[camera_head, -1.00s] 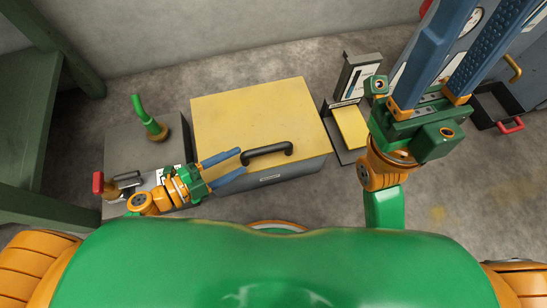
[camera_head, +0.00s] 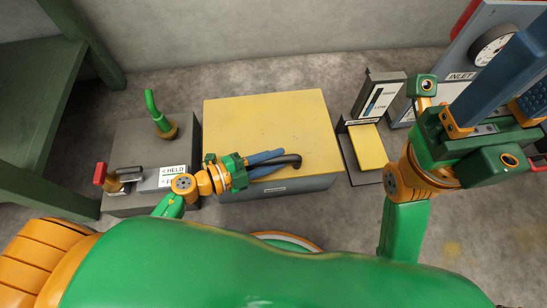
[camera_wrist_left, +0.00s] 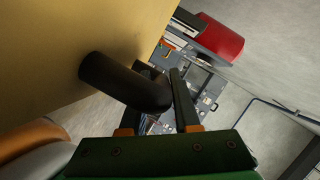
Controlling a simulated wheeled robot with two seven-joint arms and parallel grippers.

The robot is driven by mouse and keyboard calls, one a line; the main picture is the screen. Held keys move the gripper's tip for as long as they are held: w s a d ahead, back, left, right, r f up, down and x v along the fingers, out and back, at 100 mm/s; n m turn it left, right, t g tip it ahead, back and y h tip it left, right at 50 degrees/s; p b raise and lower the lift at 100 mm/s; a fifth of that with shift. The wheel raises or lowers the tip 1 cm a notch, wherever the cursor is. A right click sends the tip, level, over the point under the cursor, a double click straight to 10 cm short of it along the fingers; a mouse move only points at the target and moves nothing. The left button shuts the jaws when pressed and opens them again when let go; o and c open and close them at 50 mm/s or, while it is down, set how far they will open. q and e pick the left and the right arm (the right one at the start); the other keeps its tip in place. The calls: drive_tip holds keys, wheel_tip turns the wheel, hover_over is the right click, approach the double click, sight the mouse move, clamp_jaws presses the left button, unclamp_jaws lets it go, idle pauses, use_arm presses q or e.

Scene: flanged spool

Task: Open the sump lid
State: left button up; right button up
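The sump lid (camera_head: 265,115) is a flat yellow panel on a grey box, lying closed in the head view. Its black bar handle (camera_head: 293,159) is at the near edge. My left gripper (camera_head: 270,163) is at the handle, its two blue fingers apart and pointing right along the bar, covering most of it. In the left wrist view the handle (camera_wrist_left: 125,82) stands out from the yellow lid (camera_wrist_left: 60,55). One dark finger is close beside its bend; the other is hidden, and contact is unclear. My right gripper (camera_head: 526,78) is open and empty at the upper right, fingertips out of frame.
To the right stand a yellow pad (camera_head: 367,146), a level indicator (camera_head: 381,97) and a gauge panel (camera_head: 492,48). A green frame (camera_head: 40,120) is at left.

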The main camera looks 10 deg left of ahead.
use_arm(q)
clamp_jaws()
idle(1.1)
